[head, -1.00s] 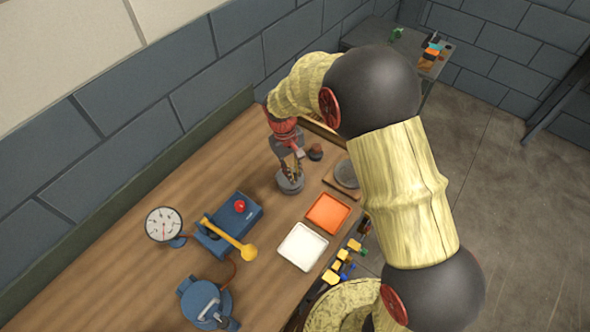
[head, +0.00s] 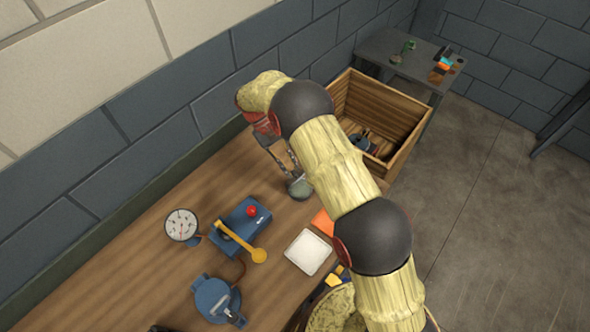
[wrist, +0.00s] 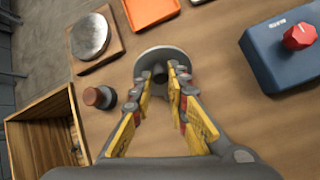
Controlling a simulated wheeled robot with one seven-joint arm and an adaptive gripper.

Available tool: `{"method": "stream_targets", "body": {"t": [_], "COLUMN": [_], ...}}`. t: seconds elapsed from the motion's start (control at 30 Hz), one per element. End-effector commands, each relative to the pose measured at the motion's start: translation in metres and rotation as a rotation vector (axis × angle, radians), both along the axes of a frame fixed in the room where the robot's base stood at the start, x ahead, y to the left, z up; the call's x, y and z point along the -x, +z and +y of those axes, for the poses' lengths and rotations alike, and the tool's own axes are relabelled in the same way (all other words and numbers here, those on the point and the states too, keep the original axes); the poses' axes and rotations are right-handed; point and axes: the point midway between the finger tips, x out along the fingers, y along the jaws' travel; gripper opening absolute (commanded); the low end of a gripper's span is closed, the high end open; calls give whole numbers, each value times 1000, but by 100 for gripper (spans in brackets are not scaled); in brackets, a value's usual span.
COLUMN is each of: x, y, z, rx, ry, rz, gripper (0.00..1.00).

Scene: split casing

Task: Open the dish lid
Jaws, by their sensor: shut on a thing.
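The dish lid (wrist: 150,56) is a round grey disc with a small dark knob (wrist: 159,70) in the middle. It shows in the upper middle of the wrist view. My gripper (wrist: 162,76) has its yellow-padded fingers on both sides of the knob and is shut on it. In the head view the lid (head: 300,188) is a small grey-green round shape below my gripper (head: 293,174). The dish itself is hidden beneath the lid, and I cannot tell whether there is a gap between them.
A metal disc on a wooden board (wrist: 112,48), a brown knobbed piece (wrist: 100,97) and an orange tray (wrist: 150,11) are close by. A blue box with a red knob (wrist: 284,50) stands right. A white tray (head: 308,252) and an open wooden crate (head: 405,105) flank the area.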

Motion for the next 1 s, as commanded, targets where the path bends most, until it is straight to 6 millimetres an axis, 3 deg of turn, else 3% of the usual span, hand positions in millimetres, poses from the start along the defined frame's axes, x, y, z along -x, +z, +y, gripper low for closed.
{"method": "stream_targets", "body": {"t": [0.43, 1.0], "x": [-18, -19], "y": [-13, -9], "z": [24, 21], "rx": [-8, -4], "ry": [1, 0], "rz": [1, 0], "gripper": [1, 33]}}
